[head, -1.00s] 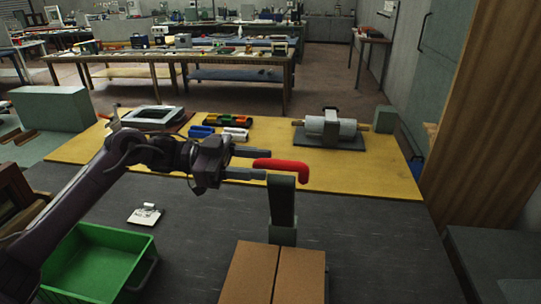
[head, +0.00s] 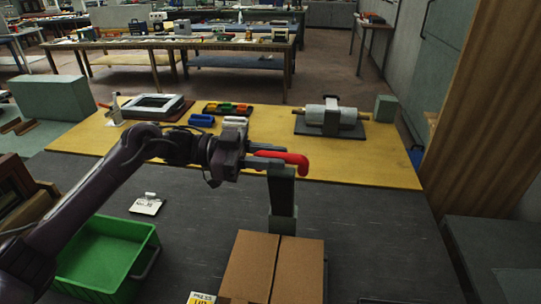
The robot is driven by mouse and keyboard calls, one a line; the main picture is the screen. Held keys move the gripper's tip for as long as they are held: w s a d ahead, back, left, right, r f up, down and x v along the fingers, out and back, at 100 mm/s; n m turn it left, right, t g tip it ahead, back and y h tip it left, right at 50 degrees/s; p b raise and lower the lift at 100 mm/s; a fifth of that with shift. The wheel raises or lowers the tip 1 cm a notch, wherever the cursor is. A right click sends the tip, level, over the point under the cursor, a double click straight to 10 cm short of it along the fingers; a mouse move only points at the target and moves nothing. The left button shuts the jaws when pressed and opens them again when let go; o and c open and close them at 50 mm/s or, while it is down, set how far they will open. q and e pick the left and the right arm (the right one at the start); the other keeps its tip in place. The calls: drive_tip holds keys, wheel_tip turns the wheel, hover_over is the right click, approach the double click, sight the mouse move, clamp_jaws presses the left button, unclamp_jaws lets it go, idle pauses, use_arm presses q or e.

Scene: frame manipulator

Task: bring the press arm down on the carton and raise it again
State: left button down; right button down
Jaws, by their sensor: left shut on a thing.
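The press arm (head: 282,190) is a dark grey upright bar with a red handle (head: 300,162) at its top, and it stands just behind the carton. The brown carton (head: 255,262) sits at the bottom middle of the head view, with a seam along its top; its lower part is cut off by the frame. My left gripper (head: 281,158) reaches in from the left and is shut on the red handle. The near finger covers part of the handle. My right gripper is not in view.
A green bin (head: 105,255) stands left of the carton, below my left arm. A small white labelled card (head: 147,205) lies on the dark table. Behind, a yellow board (head: 370,165) holds a roller device (head: 332,121) and several coloured blocks.

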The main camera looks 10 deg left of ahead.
use_arm(q)
drive_tip(key=shift+f, duration=0.1)
drive_tip(key=s+f+m+b, duration=0.7)
drive_tip(key=s+f+b, duration=0.4)
drive_tip(key=s+b, duration=0.3)
drive_tip(key=shift+b, duration=0.45)
drive_tip(key=c, duration=1.3)
unclamp_jaws()
drive_tip(key=a+b, duration=0.2)
drive_tip(key=a, duration=0.6)
